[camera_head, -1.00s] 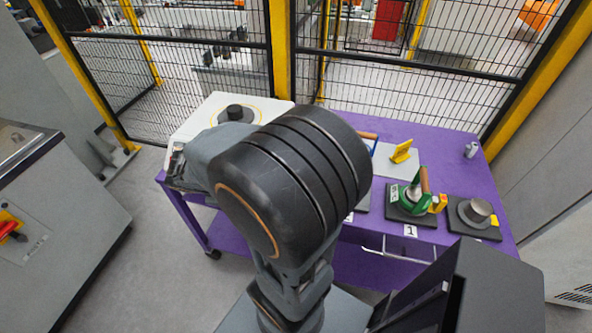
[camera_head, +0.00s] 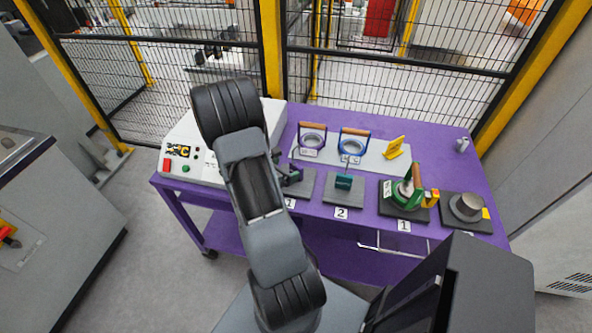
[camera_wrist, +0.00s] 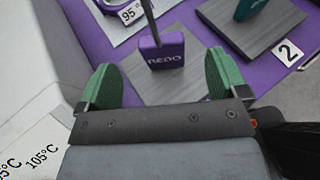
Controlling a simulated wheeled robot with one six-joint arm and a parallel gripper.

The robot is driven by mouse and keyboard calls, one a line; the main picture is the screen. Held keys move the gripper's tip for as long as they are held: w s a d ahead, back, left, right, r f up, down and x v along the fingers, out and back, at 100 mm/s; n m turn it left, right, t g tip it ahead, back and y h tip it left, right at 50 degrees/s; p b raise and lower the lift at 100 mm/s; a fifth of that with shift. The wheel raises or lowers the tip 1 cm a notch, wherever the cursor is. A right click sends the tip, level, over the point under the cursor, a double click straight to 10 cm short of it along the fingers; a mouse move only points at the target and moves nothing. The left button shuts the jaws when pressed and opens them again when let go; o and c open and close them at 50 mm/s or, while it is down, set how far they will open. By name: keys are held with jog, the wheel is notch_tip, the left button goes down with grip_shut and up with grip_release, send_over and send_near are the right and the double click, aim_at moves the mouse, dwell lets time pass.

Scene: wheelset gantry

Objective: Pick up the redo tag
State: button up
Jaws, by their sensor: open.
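The redo tag (camera_wrist: 165,52) is a small purple block lettered REDO with a thin dark stem rising from its top. It stands upright on a grey pad (camera_wrist: 185,82) in the wrist view. My gripper (camera_wrist: 162,80) is open, with green pads to the left and right of the tag. The tag appears slightly beyond the fingertips, roughly centred between them, with no visible contact. In the head view my arm covers most of this spot, and I cannot make out the tag clearly.
A teal tag (camera_head: 343,182) stands on the pad marked 2, to the right. Two ringed gauges with handles (camera_head: 312,140) (camera_head: 353,146) lie behind. A white control box (camera_head: 190,150) is at left on the purple table (camera_head: 440,150).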

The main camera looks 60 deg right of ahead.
aim_at(292, 167)
jog(key=shift+f+p+x, duration=0.1)
jog(key=shift+p+x, duration=0.25)
jog(key=shift+x, duration=1.3)
jog(key=shift+f+p+x, duration=0.15)
jog(key=shift+p+x, duration=0.2)
jog(key=shift+x, duration=1.35)
jog(key=shift+a, duration=0.15)
jog(key=shift+c, duration=0.2)
jog(key=c, duration=1)
jog(key=shift+c, duration=0.3)
jog(key=shift+r, duration=0.15)
